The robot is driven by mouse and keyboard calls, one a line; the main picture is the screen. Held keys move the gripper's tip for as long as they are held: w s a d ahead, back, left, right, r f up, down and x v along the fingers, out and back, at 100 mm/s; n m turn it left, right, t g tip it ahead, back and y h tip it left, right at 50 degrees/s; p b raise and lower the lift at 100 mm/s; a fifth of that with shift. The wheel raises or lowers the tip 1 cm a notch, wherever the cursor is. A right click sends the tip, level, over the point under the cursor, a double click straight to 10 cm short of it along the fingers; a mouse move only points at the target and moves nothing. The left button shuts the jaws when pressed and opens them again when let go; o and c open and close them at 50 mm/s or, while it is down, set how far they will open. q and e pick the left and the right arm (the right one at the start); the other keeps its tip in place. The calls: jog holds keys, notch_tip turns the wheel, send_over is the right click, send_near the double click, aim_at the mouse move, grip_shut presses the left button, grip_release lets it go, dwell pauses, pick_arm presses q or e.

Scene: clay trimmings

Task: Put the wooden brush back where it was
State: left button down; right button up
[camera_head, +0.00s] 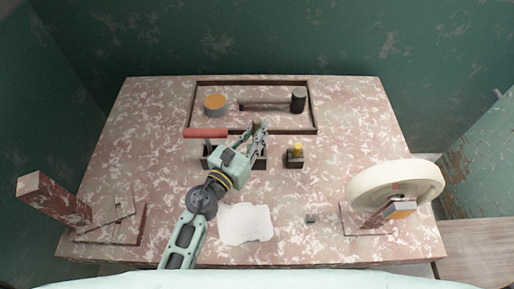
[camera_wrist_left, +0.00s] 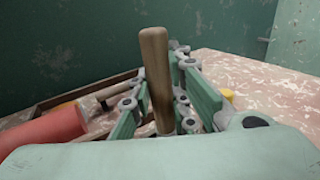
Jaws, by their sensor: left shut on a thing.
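My left gripper (camera_head: 260,132) reaches in over the middle of the table, near the front edge of the framed tray. It is shut on the wooden brush, whose brown handle (camera_wrist_left: 155,75) stands nearly upright between the fingers in the left wrist view. The brush's lower end is hidden behind the gripper body there. In the head view the fingers and arm cover most of the brush. A dark holder (camera_head: 260,163) shows on both sides of my gripper, its middle hidden. I cannot tell whether the brush touches it. My right gripper is out of view.
The tray (camera_head: 312,105) holds a tin (camera_head: 215,102) and a mallet (camera_head: 298,100). A red cylinder (camera_head: 205,133) lies at its front left. A dark block with a yellow top (camera_head: 295,157) stands right of my gripper. A white patch (camera_head: 246,224), small grey cube (camera_head: 310,218) and pale wheel (camera_head: 430,180) are nearer.

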pick_arm(q)
notch_tip(320, 180, down, 4)
jog(key=shift+r+b, duration=0.15)
jog(key=shift+b, duration=1)
jog(key=shift+f, duration=0.2)
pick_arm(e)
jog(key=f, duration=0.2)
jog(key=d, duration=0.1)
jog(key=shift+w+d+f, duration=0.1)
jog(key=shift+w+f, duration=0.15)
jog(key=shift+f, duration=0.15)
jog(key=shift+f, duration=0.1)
pick_arm(q)
jog(key=c, duration=1.7)
grip_release()
jog(key=shift+f, duration=0.1)
jog(key=shift+o, duration=0.2)
